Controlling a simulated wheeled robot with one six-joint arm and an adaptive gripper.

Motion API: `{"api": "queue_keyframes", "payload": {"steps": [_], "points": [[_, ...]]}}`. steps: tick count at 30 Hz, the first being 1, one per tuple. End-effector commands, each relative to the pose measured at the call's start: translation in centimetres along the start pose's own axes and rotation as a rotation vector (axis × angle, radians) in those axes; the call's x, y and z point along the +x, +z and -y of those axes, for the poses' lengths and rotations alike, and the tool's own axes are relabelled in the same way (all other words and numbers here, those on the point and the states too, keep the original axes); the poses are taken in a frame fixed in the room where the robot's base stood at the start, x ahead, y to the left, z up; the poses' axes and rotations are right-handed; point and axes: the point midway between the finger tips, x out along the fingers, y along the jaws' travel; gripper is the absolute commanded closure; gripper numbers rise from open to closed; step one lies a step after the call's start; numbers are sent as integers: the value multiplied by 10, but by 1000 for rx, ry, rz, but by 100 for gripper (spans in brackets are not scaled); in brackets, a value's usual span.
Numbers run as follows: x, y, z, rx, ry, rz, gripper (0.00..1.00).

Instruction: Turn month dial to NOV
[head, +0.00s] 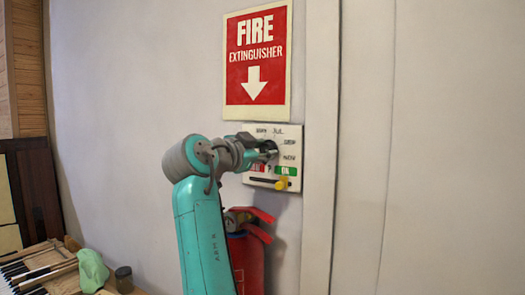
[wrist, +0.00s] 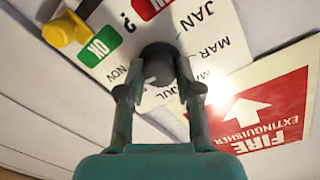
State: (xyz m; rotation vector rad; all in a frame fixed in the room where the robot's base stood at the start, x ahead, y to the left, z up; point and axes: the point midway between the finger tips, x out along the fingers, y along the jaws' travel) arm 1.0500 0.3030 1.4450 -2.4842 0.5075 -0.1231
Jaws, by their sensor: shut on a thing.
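The month dial is a dark round knob (wrist: 158,62) on a white wall panel (head: 293,135). In the wrist view the panel is rotated, with JAN, MAR, JUL and NOV printed around the knob; in the head view JUL and NOV are readable at its upper right. My gripper (head: 268,151) reaches the panel from the left in the head view. In the wrist view my gripper (wrist: 158,88) is shut on the knob, one finger on each side. The knob's pointer is not clear, so I cannot tell which month it marks.
Below the dial are a green OK label (head: 287,171), a red label and a yellow lever (head: 282,184). A red fire extinguisher (head: 246,255) hangs underneath. A fire extinguisher sign (head: 257,62) is above. Piano keys (head: 22,277) lie at lower left.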

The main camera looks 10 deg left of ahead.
Motion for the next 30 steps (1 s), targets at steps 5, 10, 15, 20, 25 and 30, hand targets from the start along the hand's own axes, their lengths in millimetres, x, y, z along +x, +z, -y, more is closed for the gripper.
{"api": "queue_keyframes", "payload": {"steps": [5, 10, 15, 20, 25, 30], "points": [[0, 1, -1, 119, 2, 8, 100], [0, 1, -1, 201, 2, 13, 100], [0, 1, -1, 248, 2, 15, 100], [0, 1, -1, 266, 2, 16, 100], [0, 1, -1, 270, 2, 16, 100], [0, 1, -1, 269, 2, 16, 100]]}}
